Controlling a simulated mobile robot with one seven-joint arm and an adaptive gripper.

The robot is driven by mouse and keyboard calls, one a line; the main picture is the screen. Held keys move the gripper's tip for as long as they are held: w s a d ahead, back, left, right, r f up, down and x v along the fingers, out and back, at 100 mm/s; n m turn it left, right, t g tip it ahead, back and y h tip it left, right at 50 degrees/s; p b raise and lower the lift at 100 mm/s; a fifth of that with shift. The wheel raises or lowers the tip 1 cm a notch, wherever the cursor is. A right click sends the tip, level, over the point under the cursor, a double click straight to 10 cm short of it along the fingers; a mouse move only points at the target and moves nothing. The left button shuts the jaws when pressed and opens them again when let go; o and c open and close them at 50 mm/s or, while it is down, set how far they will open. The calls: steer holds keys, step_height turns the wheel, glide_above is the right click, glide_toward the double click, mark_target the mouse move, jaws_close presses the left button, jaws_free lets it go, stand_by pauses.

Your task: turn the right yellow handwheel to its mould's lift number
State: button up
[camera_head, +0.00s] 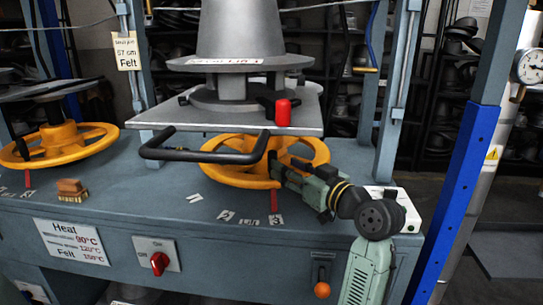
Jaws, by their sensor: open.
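The right yellow handwheel (228,174) lies flat on the grey press bench, partly under the plate. My gripper (276,168) reaches in from the right and is open at the wheel's right part, with fingers by its rim and spokes. I cannot tell whether they touch. The grey mould (238,30) stands on the plate above. Its white label (222,61) seems to end in "LIFT 1", but the print is small. A red pointer (273,202) stands at the wheel's front, by the rightmost number tag (275,221). More tags (226,215) lie to its left; their digits are unclear.
A black bar handle (205,151) juts out in front of the plate (225,121), above the wheel. A red-capped lever (283,112) sits at the plate's front right. The left yellow handwheel (88,137), a brush (72,189) and a white box (395,208) are on the bench.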

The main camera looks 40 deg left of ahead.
steer(key=p+x, duration=0.1)
steer(key=x, duration=0.5)
steer(key=shift+a, duration=0.35)
jaws_close()
stand_by(0.5)
